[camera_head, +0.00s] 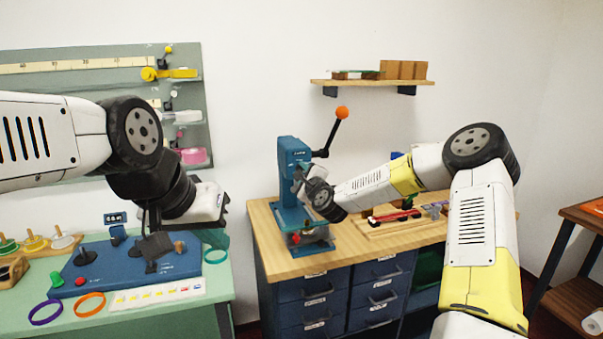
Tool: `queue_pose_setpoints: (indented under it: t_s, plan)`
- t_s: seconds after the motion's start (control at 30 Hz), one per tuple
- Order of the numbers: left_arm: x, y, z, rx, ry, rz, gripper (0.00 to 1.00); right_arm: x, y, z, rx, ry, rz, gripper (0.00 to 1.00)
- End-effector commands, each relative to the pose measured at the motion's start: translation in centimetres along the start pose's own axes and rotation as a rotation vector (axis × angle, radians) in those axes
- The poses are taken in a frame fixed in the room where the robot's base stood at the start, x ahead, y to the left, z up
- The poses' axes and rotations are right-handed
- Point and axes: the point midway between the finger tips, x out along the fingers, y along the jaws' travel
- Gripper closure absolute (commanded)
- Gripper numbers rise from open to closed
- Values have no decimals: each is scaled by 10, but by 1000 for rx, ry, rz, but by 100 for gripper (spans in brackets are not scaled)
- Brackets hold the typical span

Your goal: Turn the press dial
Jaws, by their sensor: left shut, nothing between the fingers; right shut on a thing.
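The blue press (287,158) stands on the wooden top of the right cabinet. It has a black lever with an orange ball knob (342,112) raised at its upper right. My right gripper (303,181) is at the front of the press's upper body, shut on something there. The press dial is hidden behind the gripper and wrist, so I cannot make out its face or its angle. My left gripper (222,222) is shut and empty above the green counter, left of the press and apart from it.
The green counter (222,285) holds a blue board (110,265), a purple ring (45,312), an orange ring (90,305) and a colour strip (158,294). Right of the press lies a wooden tray (395,227) with tools. A wall shelf (372,82) hangs above.

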Motion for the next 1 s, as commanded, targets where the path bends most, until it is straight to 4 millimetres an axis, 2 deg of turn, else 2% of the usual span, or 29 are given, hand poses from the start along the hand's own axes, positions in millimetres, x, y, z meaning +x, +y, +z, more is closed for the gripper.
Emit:
queue_pose_setpoints:
  t_s: [0.53, 0.57, 0.67, 1.0]
  plan:
    - [0, 0, 0, 0, 0, 0, 100, 0, 2, -1, 29, 2, 4, 100]
    - [0, 0, 0, 0, 0, 0, 100, 0, 2, -1, 29, 2, 4, 71]
    - [0, 0, 0, 0, 0, 0, 100, 0, 2, -1, 28, 1, 4, 52]
    - [0, 0, 0, 0, 0, 0, 100, -2, 0, 0, 27, 1, 1, 52]
